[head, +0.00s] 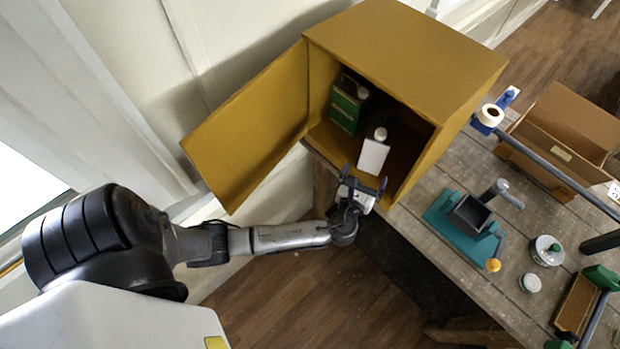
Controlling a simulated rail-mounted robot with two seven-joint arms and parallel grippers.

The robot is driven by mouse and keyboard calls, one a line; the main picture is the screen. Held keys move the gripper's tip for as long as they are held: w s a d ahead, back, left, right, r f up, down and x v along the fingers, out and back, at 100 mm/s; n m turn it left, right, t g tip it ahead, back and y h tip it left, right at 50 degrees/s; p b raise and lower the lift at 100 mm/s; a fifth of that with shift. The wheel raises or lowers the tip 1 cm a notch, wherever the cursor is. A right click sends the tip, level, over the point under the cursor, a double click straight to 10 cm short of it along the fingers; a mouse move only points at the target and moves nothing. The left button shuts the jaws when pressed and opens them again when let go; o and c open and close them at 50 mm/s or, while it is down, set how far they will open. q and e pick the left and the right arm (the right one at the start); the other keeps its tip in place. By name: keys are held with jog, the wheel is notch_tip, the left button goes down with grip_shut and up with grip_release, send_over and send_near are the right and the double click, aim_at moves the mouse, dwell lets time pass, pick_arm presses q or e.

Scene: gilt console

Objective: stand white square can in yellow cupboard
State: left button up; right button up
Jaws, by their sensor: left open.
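The yellow cupboard (405,48) stands on the wooden table with its door (245,130) swung wide open to the left. My left gripper (364,178) is at the cupboard's front edge, just in front of the white can. Its fingers are spread with nothing between them. Whether a finger touches the can is unclear. My right gripper does not show.
The open door bounds the left side. Floor space lies in front.

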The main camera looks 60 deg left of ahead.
pick_arm(q)
jog(key=s+f+n+g+h, duration=0.2)
jog(key=s+n+g, duration=0.1)
jog(key=s+n, duration=0.35)
jog(key=s+f+n+g+h, duration=0.1)
jog(key=s+f+n+g, duration=0.25)
jog(key=s+n, duration=0.35)
jog(key=s+d+r+n+g+h, duration=0.1)
jog(key=s+d+n+g+h, duration=0.1)
jog(key=s+n, duration=0.5)
jog(key=s+d+r+n+g+h, duration=0.1)
jog(key=s+d+n+g+h, duration=0.2)
jog(key=s+d+n+h, duration=0.2)
jog(key=s+n, duration=0.1)
jog(key=s, duration=0.2)
jog(key=shift+d+r+n, duration=0.2)
jog(key=shift+d+n, duration=0.05)
jog(key=shift+n, duration=0.1)
jog(key=shift+c, duration=0.4)
